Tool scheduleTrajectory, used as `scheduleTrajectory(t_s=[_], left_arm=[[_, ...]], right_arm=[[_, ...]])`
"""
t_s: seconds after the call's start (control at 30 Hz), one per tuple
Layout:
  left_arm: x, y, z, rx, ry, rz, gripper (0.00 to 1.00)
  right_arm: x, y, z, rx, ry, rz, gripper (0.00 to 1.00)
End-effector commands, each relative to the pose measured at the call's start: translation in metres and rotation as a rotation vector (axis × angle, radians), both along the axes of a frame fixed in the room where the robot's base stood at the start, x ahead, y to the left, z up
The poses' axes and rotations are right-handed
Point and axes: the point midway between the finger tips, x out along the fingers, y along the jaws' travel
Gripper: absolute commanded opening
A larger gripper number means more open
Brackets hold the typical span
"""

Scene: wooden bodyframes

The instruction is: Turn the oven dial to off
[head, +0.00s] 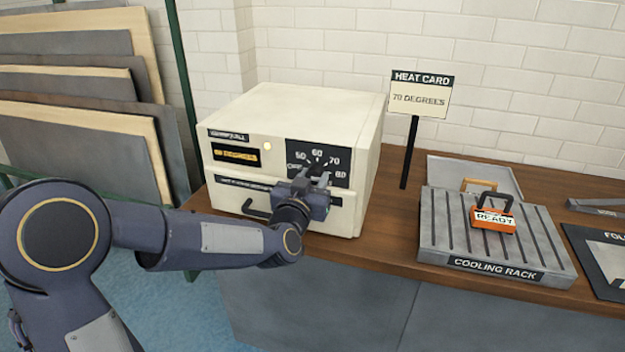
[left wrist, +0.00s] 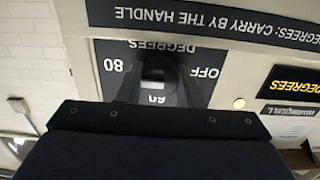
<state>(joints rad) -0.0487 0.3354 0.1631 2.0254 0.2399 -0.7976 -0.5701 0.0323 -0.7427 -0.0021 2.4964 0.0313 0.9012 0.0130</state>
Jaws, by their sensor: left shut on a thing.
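The cream oven (head: 290,110) stands on the wooden counter. Its black dial panel (head: 345,158) at the front right is marked off, 50, 60, 70 and 80. My left gripper (head: 316,172) is at the panel, shut on the dial. In the left wrist view, which is upside down, the dark round dial (left wrist: 158,70) sits between the two fingers of my left gripper (left wrist: 158,82). Where the dial points cannot be told, as the gripper hides much of it. The oven's display (head: 236,154) shows yellow text ending in degrees, beside a lit lamp (head: 267,146).
A heat card sign (head: 419,95) reading 70 degrees stands right of the oven. A cooling rack (head: 490,250) holds an orange block (head: 492,217) marked ready, with a black handle. The oven's door handle (head: 257,211) lies below the display. Boards (head: 75,90) lean at the left.

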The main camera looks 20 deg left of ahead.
Motion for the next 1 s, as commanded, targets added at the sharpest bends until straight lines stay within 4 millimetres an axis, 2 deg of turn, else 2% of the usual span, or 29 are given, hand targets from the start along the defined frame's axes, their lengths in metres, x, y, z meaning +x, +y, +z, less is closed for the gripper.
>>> scheduleTrajectory(t_s=[0.37,1.0], left_arm=[[0.000,0.000,-0.003,-0.125,0.002,0.000,0.10],[0.000,-0.002,-0.003,-0.709,0.022,-0.001,0.10]], right_arm=[[0.000,0.000,-0.019,0.000,0.000,0.000,0.36],[0.000,0.000,-0.079,0.000,0.000,0.000,0.36]])
